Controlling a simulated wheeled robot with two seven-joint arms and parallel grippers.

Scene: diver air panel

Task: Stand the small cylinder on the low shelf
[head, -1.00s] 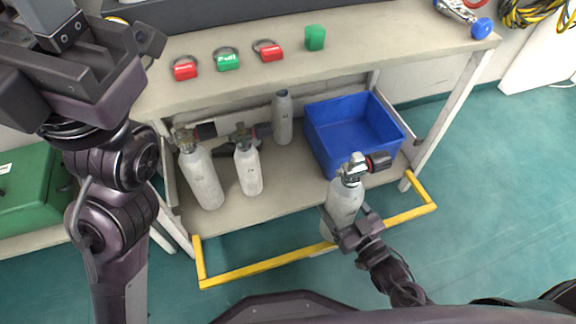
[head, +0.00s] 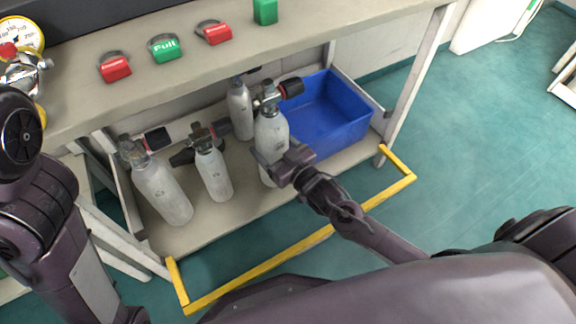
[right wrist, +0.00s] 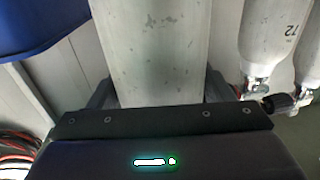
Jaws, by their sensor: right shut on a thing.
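My right gripper (head: 274,166) is shut on the small cylinder (head: 271,132), a grey-white bottle with a valve and a dark red-ended knob on top. The bottle is roughly upright, over the low shelf (head: 245,205) just left of and in front of the blue bin. I cannot tell whether its base touches the shelf. In the right wrist view the bottle's body (right wrist: 152,50) fills the space between the fingers. My left arm shows at the left edge of the head view, but its gripper is out of frame.
Three other grey bottles stand on the shelf: one at left (head: 163,190), one in the middle (head: 214,174), one at the back (head: 240,112). A blue bin (head: 345,130) is at the right. A yellow rail (head: 260,270) runs along the front. The bench top (head: 190,70) is above.

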